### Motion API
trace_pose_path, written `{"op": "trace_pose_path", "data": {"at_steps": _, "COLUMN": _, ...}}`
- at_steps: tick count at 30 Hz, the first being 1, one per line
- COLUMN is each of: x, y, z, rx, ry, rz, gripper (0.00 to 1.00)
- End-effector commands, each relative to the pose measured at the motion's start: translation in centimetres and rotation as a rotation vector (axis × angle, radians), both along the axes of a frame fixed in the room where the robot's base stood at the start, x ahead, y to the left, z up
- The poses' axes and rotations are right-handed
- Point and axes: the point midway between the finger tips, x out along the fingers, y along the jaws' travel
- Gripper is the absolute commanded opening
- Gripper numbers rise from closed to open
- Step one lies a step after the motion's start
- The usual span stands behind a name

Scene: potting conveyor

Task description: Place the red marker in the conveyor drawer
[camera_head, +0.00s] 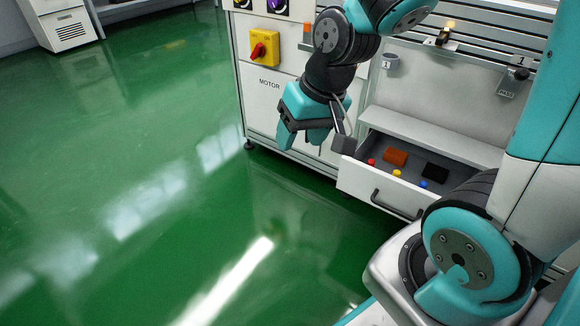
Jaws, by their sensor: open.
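The conveyor drawer (372,191) is pulled open at the front of the white cabinet, with its dark handle facing the floor. A small red piece (371,162), which looks like the red marker, shows at the drawer's left front. I cannot tell its exact shape or whether it rests on the drawer floor. My gripper (302,138) hangs pointing down, left of the drawer and apart from it. Its jaws are open and I see nothing between them. The arm covers part of the cabinet front behind it.
In the drawer are an orange-red block (395,157), a yellow piece (396,173), a blue piece (423,184) and a black block (436,172). A grey ledge (430,136) overhangs the drawer's back. A yellow box with a red switch (258,50) is on the panel. Green floor is clear at left.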

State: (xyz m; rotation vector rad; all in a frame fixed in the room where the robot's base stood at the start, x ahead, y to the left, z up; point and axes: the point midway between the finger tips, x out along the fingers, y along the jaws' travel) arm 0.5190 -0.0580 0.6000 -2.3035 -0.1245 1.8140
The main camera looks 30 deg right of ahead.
Motion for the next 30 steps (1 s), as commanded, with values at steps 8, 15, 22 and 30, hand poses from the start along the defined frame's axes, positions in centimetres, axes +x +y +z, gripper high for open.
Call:
{"op": "trace_pose_path", "data": {"at_steps": 8, "x": -10.9, "y": 10.1, "z": 5.9, "rx": 0.072, "ry": 0.029, "rz": 0.664, "gripper": 0.56}}
{"op": "trace_pose_path", "data": {"at_steps": 15, "x": -12.1, "y": 10.4, "z": 6.2, "rx": 0.075, "ry": 0.037, "rz": 0.722, "gripper": 0.56}}
{"op": "trace_pose_path", "data": {"at_steps": 22, "x": -12.0, "y": 10.4, "z": 6.2, "rx": 0.074, "ry": 0.036, "rz": 0.718, "gripper": 0.56}}
{"op": "trace_pose_path", "data": {"at_steps": 30, "x": -12.0, "y": 10.4, "z": 6.2, "rx": 0.075, "ry": 0.036, "rz": 0.717, "gripper": 0.56}}
